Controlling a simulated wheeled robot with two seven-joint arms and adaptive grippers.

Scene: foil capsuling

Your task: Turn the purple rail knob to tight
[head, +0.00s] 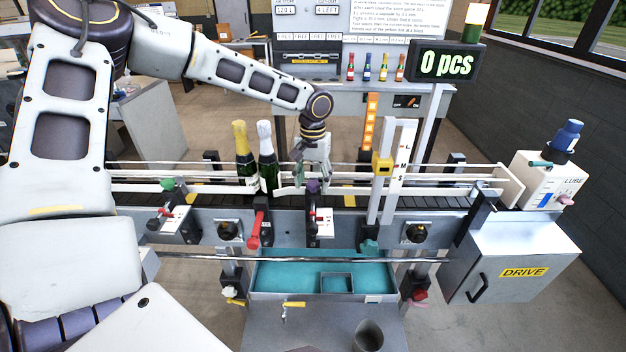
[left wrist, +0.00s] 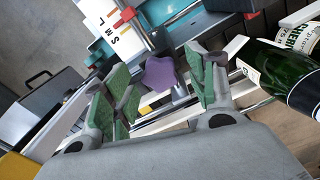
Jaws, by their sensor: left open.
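The purple rail knob (head: 313,186) sits at the front of the conveyor, above a small white plate with a red mark (head: 323,221). My left gripper (head: 313,172) is just above and behind it in the head view. In the left wrist view the purple knob (left wrist: 161,74) shows between the two green-padded fingers of my left gripper (left wrist: 165,88). The fingers are apart, with gaps on both sides of the knob; I cannot tell whether either touches it. The knob's exact setting is too small to read. My right gripper is not in view.
Two bottles, one gold-topped (head: 242,150) and one silver-topped (head: 267,158), stand on the conveyor just left of my gripper. A green knob (head: 168,184) and a red lever (head: 255,230) are further left. A post with a yellow clamp (head: 382,163) stands close on the right.

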